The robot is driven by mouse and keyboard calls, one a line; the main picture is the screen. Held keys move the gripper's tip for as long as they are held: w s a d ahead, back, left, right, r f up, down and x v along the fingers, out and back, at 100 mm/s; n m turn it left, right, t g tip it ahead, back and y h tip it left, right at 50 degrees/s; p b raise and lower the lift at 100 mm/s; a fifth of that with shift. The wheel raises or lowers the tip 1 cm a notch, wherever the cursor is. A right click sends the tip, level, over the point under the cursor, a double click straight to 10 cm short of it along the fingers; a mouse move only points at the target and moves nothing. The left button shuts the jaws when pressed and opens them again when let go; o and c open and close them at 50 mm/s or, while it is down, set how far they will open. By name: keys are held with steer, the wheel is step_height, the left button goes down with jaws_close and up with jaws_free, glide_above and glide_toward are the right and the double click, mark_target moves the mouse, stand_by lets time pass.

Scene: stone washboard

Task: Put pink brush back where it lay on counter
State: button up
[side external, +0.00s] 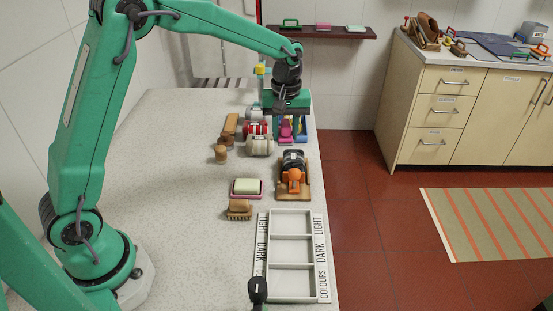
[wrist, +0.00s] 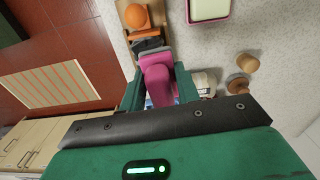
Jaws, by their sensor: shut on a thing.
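My gripper (side external: 287,128) is over the far right part of the speckled counter (side external: 180,170), with its fingers pointing down. Its two green fingers are shut on the pink brush (side external: 285,133), one on each side. In the wrist view the pink brush (wrist: 156,75) shows between the fingertips (wrist: 158,90), its lower part hidden by the gripper. I cannot tell whether the brush touches the counter.
Rolled cloths (side external: 260,145) lie left of the brush, with wooden pieces (side external: 221,153) beyond them. An orange item (side external: 292,176) on a wooden board is nearer. A soap dish (side external: 246,195), wooden brush (side external: 239,211) and sectioned tray (side external: 292,254) are nearer still. The left counter is clear.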

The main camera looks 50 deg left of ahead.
steer(key=s+d+f, duration=0.1)
steer(key=s+f, duration=0.1)
steer(key=s, duration=0.6)
steer(key=shift+s+d+m, duration=0.3)
steer(key=shift+s+d, duration=0.05)
steer(key=shift+s, duration=0.05)
steer(key=shift+a, duration=0.1)
glide_above(251, 170)
step_height(251, 170, down, 7)
steer(key=shift+w, duration=0.1)
steer(key=shift+f, duration=0.1)
steer(key=shift+f, duration=1.9)
steer(key=shift+f, duration=0.1)
steer(key=o, duration=0.9)
steer(key=shift+o, duration=0.2)
